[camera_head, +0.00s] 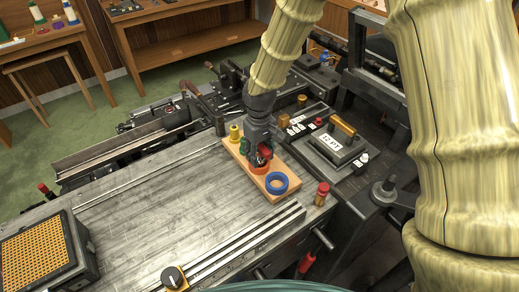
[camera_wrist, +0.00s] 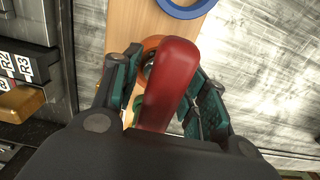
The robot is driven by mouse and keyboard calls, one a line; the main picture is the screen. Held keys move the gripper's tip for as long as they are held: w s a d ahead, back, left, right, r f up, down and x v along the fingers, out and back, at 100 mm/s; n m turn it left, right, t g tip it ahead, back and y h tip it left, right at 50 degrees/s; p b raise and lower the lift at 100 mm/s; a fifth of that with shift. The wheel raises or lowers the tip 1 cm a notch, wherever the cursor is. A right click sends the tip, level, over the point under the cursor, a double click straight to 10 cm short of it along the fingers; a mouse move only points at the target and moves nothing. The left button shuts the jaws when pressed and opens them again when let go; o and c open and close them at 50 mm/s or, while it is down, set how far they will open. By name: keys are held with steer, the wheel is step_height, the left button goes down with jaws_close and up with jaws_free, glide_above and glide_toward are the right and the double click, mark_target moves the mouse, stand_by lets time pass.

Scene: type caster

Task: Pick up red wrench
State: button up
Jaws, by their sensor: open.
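The red wrench (camera_wrist: 170,80) shows in the wrist view as a smooth, rounded red handle pointing up toward the camera. Its lower end is hidden. In the head view only a small red part (camera_head: 266,152) shows between the fingers. My gripper (camera_head: 260,157) is open and low over the wooden board (camera_wrist: 128,25), beside the orange ring (camera_head: 260,169). In the wrist view its teal-padded fingers stand on both sides of the red handle. A gap shows at the left finger; the right finger is close, and I cannot tell whether it touches.
A blue ring (camera_head: 277,183) and a yellow spool (camera_head: 235,133) stand on the same board. A red-topped peg (camera_head: 322,194) stands to the right. A block marked 12 PT (camera_head: 333,146) lies behind it. The metal bed (camera_head: 160,205) to the left is mostly clear.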

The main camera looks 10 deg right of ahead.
mark_target(259, 146)
steer(key=shift+w+f, duration=0.15)
steer(key=shift+w, duration=0.05)
steer(key=c, duration=0.9)
steer(key=shift+s, duration=0.1)
jaws_close()
steer(key=shift+r+b, duration=0.45)
steer(key=shift+r, duration=0.25)
steer(key=shift+r+b, duration=0.5)
steer(key=shift+r, duration=0.45)
steer(key=s+d+r+b, duration=0.1)
steer(key=s+d+b, duration=0.3)
steer(key=s+d, duration=0.5)
steer(key=d, duration=0.4)
steer(key=shift+r, duration=0.4)
